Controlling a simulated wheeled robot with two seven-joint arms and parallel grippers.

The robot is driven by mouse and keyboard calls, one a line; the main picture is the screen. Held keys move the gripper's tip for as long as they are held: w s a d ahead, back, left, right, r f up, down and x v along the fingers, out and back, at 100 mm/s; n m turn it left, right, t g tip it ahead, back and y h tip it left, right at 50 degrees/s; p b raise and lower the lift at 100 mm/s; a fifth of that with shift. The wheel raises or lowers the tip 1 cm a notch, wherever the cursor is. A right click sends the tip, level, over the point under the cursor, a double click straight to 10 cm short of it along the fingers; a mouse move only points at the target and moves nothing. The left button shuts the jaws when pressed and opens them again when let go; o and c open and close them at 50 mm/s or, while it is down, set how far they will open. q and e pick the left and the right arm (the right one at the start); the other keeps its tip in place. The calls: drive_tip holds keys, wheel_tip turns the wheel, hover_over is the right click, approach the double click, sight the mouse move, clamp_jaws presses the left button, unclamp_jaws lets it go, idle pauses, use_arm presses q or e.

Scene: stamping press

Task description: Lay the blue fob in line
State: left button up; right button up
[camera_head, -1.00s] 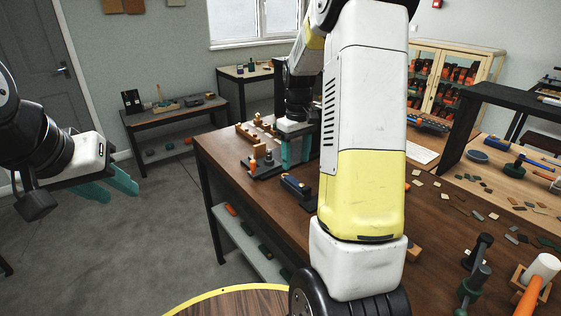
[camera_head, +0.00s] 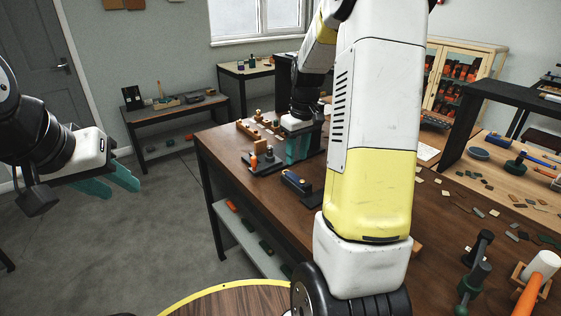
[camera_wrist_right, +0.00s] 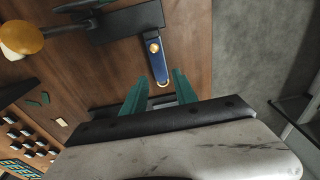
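The blue fob (camera_wrist_right: 158,62) is a narrow navy strap with a brass stud and a light end in the right wrist view. It reaches out from a black block (camera_wrist_right: 122,24) toward my right gripper. In the head view the fob (camera_head: 296,181) lies on the brown table. My right gripper (camera_wrist_right: 159,92) is open and empty, its teal fingers just short of the fob's near end. In the head view my right gripper (camera_head: 299,150) is over the table, beyond the fob. My left gripper (camera_head: 116,187) is open and empty, out over the floor.
A black fixture with an orange piece (camera_head: 255,164) stands left of my right gripper. Wooden pieces (camera_head: 250,130) lie behind. Loose chips (camera_head: 480,212) and a dark clamp (camera_head: 474,275) are on the table's right. My right arm hides the table's middle.

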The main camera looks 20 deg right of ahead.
sight(297, 178)
drive_tip(key=shift+s+d+f+t, duration=0.15)
drive_tip(key=shift+s+f+t, duration=0.15)
drive_tip(key=shift+t, duration=0.5)
drive_tip(key=shift+f, duration=0.2)
drive_tip(key=shift+s+x, duration=0.25)
drive_tip(key=shift+x, duration=0.8)
drive_tip(key=shift+s+x, duration=0.2)
drive_tip(key=shift+x, duration=0.85)
drive_tip(key=shift+s+x, duration=0.25)
drive_tip(key=shift+x, duration=0.8)
drive_tip(key=shift+d+f, duration=0.15)
drive_tip(key=shift+f, duration=0.05)
drive_tip(key=c, duration=0.6)
drive_tip(key=o, duration=1.1)
drive_tip(key=shift+r, duration=0.1)
